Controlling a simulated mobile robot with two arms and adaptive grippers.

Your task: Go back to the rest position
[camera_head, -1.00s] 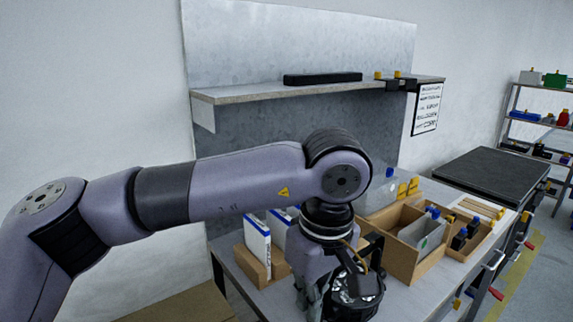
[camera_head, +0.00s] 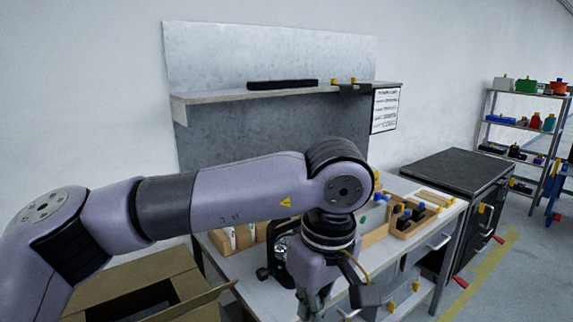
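My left arm reaches across from the left edge, and its gripper (camera_head: 312,302) points down at the bottom of the view, in front of the workbench (camera_head: 236,262). The fingertips are cut off or unclear, so I cannot tell if it is open or shut. A black par can (camera_head: 264,274) with a shiny silver face stands on the bench, left of the gripper and partly hidden by my arm. My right gripper is not in view.
An open cardboard box (camera_head: 205,300) stands at the lower left, below my forearm. Wooden bins (camera_head: 408,232) with small parts line the bench. A shelf (camera_head: 215,96) hangs above. A black-topped cabinet (camera_head: 455,168) and a storage rack (camera_head: 487,103) are to the right.

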